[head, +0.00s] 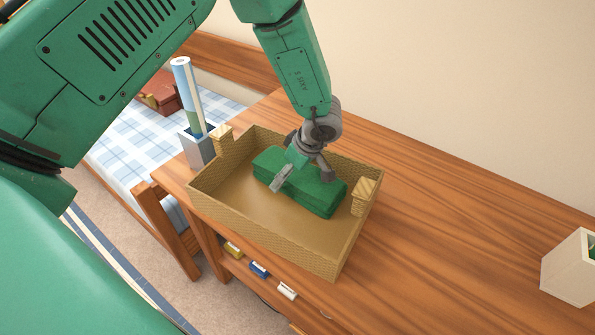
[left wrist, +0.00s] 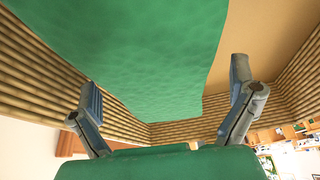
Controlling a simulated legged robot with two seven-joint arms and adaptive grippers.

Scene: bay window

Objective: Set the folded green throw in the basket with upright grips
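The folded green throw (head: 328,195) is a long block inside the tan woven basket (head: 262,245), lying towards its far side, and seems to rest on the floor. The basket stands on the wooden desk and has two upright grips, a left one (head: 222,138) and a right one (head: 366,190). My left gripper (head: 300,176) is over the throw, pointing down, with its fingers spread. In the left wrist view, the throw (left wrist: 150,50) fills the upper middle and the fingers (left wrist: 165,90) stand wide apart, with a gap at the right one. My right gripper is out of view.
A grey holder (head: 197,147) with a tall rolled item stands close to the basket's left end. A white box (head: 572,268) is at the desk's right edge. The desk (head: 450,235) between is clear. A bed with a checked cover (head: 130,130) lies left.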

